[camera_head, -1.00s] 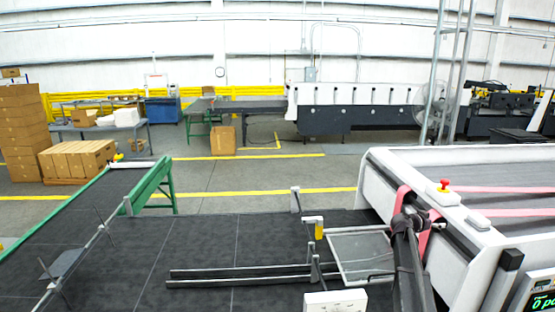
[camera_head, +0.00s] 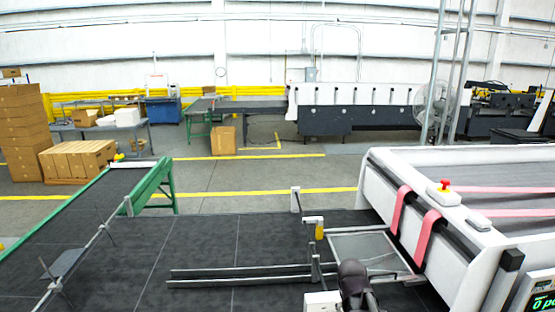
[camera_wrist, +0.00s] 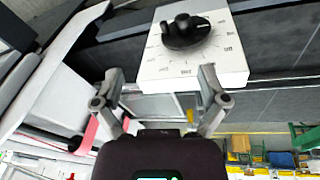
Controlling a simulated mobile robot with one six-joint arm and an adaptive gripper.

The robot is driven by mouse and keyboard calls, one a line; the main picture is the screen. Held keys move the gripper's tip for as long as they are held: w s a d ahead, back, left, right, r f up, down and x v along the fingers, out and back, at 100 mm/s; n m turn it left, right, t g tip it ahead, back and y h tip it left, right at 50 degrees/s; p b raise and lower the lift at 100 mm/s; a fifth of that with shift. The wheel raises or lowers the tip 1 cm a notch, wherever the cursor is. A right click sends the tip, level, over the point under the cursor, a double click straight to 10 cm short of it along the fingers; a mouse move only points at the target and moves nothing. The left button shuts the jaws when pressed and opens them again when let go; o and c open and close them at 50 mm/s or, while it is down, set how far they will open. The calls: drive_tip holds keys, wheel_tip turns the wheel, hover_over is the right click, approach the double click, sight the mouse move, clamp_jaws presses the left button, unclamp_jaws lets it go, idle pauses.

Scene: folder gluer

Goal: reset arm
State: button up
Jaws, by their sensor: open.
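My gripper (camera_wrist: 160,88) shows in the wrist view with its two fingers spread apart and nothing between them. Just beyond the fingertips is a white panel (camera_wrist: 226,62) with a black rotary knob (camera_wrist: 187,32) and a printed scale around it. I cannot tell whether a fingertip touches the panel. In the head view, a dark part of my arm (camera_head: 354,284) stands at the bottom, right of the small white box (camera_head: 322,301). The gripper's fingers cannot be made out there.
A dark conveyor belt (camera_head: 200,255) with metal rails spreads to the left. A white machine (camera_head: 385,190) with pink belts (camera_head: 427,236) and a red button (camera_head: 444,184) stands at the right. A metal-framed plate (camera_head: 368,250) lies behind my arm. Stacked cartons (camera_head: 75,160) stand far left.

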drive_tip(key=s+a+f+n+g+y, duration=0.1)
drive_tip(key=s+a+n+y, duration=0.1)
drive_tip(key=s+a, duration=0.3)
drive_tip(key=s+f+b, duration=0.3)
drive_tip(key=f+b, duration=1.9)
drive_tip(key=b, duration=0.1)
drive_tip(key=shift+a+f+g, duration=0.15)
drive_tip(key=shift+f+g, duration=0.25)
idle(1.2)
drive_tip(key=c, duration=0.5)
